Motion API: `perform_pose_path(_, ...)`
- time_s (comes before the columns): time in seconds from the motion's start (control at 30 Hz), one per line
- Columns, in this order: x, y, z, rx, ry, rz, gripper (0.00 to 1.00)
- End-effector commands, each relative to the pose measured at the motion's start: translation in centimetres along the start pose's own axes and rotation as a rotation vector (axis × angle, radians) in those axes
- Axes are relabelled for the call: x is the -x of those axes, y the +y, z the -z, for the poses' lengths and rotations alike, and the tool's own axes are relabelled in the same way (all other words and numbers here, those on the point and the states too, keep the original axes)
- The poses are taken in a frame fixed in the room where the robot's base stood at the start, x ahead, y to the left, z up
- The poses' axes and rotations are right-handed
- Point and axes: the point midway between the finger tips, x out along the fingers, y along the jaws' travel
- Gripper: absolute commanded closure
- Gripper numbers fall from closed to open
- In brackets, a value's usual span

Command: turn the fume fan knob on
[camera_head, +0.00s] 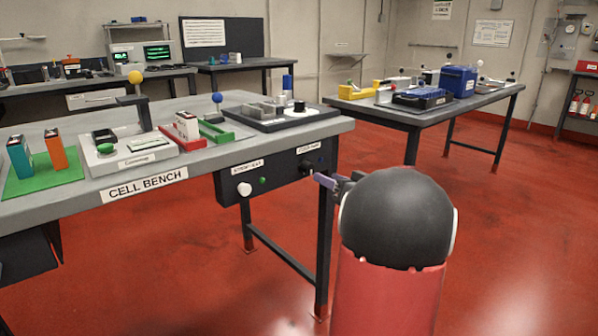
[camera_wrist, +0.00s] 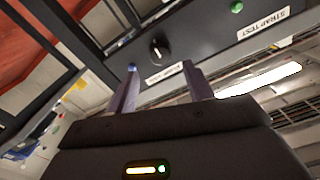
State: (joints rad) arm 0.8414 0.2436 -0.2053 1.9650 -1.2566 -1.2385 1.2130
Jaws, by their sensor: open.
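The fume fan knob (camera_wrist: 158,49) is a dark round knob with a pale pointer mark, on the dark panel under the cell bench's front edge. A white label (camera_wrist: 165,74) sits beside it, and a small blue light (camera_wrist: 132,66) is nearby. In the head view the knob (camera_head: 306,167) is small and dark, below its label. My gripper (camera_wrist: 160,72) is open. Its two fingers point at the panel on either side of the knob's line, and the knob shows beyond the fingertips. Nothing is between the fingers. In the head view my gripper (camera_head: 320,179) is close to the knob, partly hidden by my arm.
The cell bench (camera_head: 85,203) carries several fixtures and trays. A second table (camera_head: 385,116) stands behind at right. The red floor right of my arm is clear.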

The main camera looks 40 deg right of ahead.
Motion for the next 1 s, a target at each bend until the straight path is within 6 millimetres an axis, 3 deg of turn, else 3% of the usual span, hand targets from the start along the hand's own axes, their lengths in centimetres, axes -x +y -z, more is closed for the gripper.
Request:
perform_pose_path(0.4, -6.3, -0.2, 0.0, 0.001, 0.001, 0.002, 0.49)
perform_pose_path(0.8, -7.2, -0.2, 0.1, 0.002, 0.002, 0.0, 0.49)
perform_pose_path(1.0, -7.2, -0.2, 0.1, 0.002, 0.002, 0.0, 0.75)
